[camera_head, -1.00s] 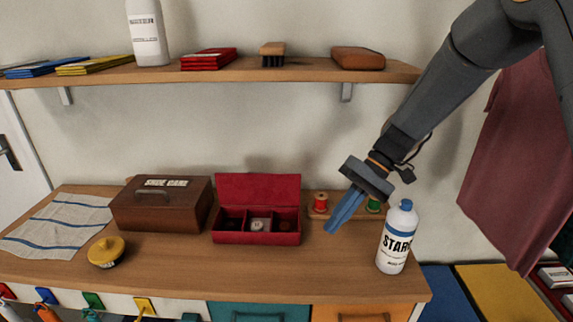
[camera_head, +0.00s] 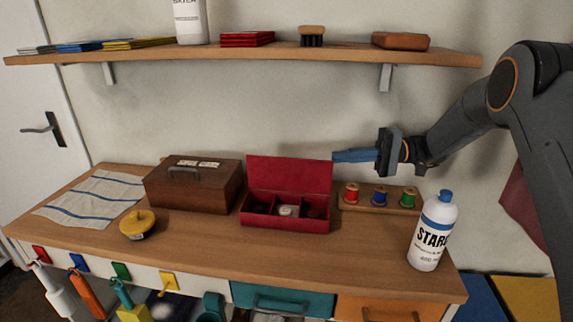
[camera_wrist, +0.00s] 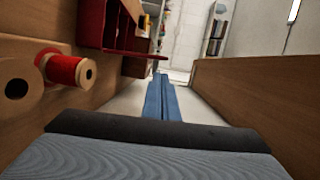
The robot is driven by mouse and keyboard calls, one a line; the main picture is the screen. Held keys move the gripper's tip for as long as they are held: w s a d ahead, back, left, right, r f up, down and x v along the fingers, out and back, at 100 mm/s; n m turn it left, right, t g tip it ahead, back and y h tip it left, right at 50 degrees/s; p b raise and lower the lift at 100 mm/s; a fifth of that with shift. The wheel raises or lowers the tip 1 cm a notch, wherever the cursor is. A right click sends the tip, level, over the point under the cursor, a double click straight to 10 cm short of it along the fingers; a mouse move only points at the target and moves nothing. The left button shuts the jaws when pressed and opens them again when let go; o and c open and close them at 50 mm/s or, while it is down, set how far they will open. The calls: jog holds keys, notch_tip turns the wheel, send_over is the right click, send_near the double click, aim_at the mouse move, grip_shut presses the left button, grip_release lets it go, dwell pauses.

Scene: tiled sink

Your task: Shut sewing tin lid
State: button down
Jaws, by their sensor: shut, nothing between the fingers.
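The red sewing tin (camera_head: 283,224) stands on the wooden counter with its lid (camera_head: 289,174) raised upright at the back. Its compartments show, with a pale item in the middle one. My gripper (camera_head: 335,156) is shut and empty, with blue fingers pointing left. In the head view its tips appear at the upper right edge of the lid; I cannot tell whether they touch it. In the wrist view the shut fingers (camera_wrist: 160,80) point ahead, and the red tin (camera_wrist: 120,35) shows at the upper left, apart from the tips.
A spool rack with red (camera_head: 351,194), blue and green spools stands right of the tin. A starch bottle (camera_head: 432,232) is at the counter's right end. A brown shoe care box (camera_head: 193,188) stands left of the tin. A shelf (camera_head: 250,54) runs above.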

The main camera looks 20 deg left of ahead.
aim_at(290, 172)
jog(key=p+x, duration=0.1)
jog(key=x, duration=0.2)
jog(key=p+x, duration=0.1)
jog(key=x, duration=0.3)
jog(key=w+r+p+x, duration=0.1)
jog(key=x, duration=0.2)
jog(key=shift+s+a, duration=0.2)
jog(key=shift+a, duration=0.3)
jog(key=shift+f, duration=0.1)
jog(key=shift+s, duration=0.15)
